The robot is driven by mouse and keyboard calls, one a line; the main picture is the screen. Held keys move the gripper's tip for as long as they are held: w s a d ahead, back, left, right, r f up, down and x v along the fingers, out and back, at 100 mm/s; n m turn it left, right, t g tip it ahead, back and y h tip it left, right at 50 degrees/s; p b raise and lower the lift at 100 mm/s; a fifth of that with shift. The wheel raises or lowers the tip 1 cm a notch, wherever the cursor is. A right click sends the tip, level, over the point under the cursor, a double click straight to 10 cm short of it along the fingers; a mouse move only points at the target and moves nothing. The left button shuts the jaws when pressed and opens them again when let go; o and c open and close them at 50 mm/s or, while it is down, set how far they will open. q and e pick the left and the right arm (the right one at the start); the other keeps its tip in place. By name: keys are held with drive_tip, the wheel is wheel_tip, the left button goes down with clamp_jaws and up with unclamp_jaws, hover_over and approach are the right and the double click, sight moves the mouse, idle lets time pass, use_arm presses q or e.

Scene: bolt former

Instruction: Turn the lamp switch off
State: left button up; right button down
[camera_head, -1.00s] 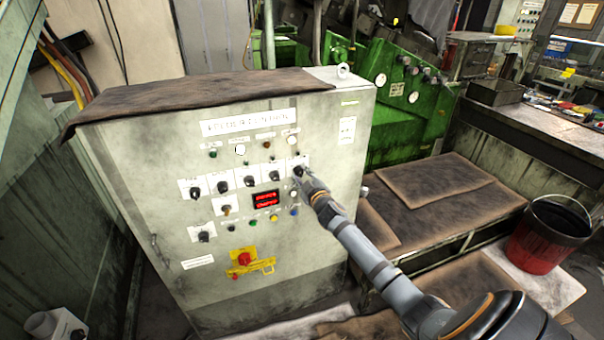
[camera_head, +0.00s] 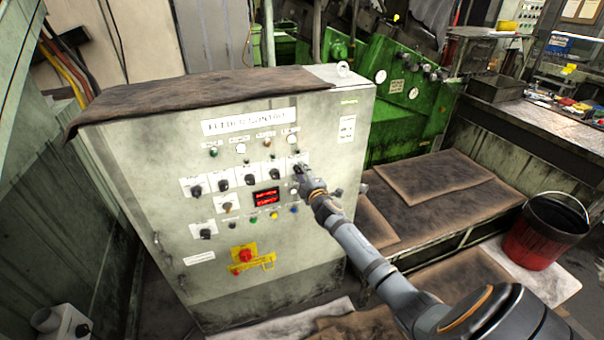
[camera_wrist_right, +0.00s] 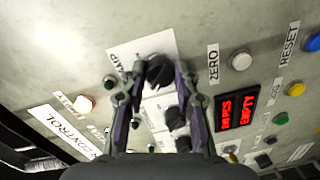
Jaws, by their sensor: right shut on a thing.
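The lamp switch (camera_wrist_right: 158,72) is a black rotary knob on a white label plate, at the right end of the upper knob row on the pale control cabinet (camera_head: 215,285). In the head view my right gripper (camera_head: 299,170) reaches this knob from the lower right and partly hides it. In the right wrist view my right gripper (camera_wrist_right: 155,78) has one finger on each side of the knob and is shut on it. The knob's exact pointer direction is hard to read. My left gripper is not in view.
More black knobs (camera_wrist_right: 174,118) sit close beside the gripped one. A red display (camera_head: 266,198), coloured buttons and a red emergency stop (camera_head: 245,256) are lower on the panel. A lit indicator (camera_wrist_right: 84,105) is above the knob row. A red bucket (camera_head: 540,236) stands at right.

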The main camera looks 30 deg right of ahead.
idle(0.3)
drive_tip(key=c, duration=1)
unclamp_jaws()
drive_tip(key=f+v, duration=0.1)
drive_tip(key=v, duration=1.1)
drive_tip(key=shift+r, duration=0.4)
